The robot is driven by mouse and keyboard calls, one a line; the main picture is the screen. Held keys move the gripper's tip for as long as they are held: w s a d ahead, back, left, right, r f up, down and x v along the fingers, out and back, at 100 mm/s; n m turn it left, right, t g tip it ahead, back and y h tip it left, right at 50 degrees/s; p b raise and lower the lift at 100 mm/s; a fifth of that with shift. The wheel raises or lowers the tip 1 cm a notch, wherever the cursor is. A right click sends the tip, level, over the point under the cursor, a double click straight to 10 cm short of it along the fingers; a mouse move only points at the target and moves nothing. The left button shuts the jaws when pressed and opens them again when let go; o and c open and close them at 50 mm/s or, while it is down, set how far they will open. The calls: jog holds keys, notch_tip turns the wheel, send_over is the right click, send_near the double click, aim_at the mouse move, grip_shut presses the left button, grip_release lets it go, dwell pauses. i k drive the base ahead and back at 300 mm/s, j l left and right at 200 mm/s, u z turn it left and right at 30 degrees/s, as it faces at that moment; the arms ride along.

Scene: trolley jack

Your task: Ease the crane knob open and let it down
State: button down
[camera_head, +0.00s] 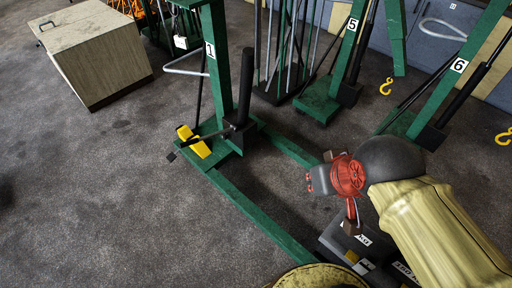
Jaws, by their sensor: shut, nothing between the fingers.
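The green crane marked 1 (219,62) stands left of centre, its legs reaching toward the lower right. A black upright cylinder (246,85) stands at its foot. A thin dark rod (204,143) runs from there to the left, past a yellow part (194,142). I cannot tell for sure which small part is the knob. My gripper (352,221), at the end of my arm with red and grey wrist parts, is right of the crane's near leg and apart from the foot. It is shut and empty; its fingertips show only partly.
More green cranes, marked 5 (348,60) and 6 (447,75), stand behind, with yellow hooks (386,87) hanging. A wooden box (95,55) is at the upper left. Dark cases (338,240) lie below my gripper. The floor at left is clear.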

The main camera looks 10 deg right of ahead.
aim_at(224, 137)
jog(key=z, duration=0.5)
jog(key=i+j+z, duration=0.15)
jog(key=j+z, duration=0.15)
jog(key=j, duration=0.25)
jog(key=i+j+z, duration=0.1)
jog(key=j+z, duration=0.2)
jog(key=j, duration=0.25)
jog(key=j+z, duration=0.3)
jog(key=j, duration=0.25)
jog(key=j+z, duration=0.15)
jog(key=j, duration=1.95)
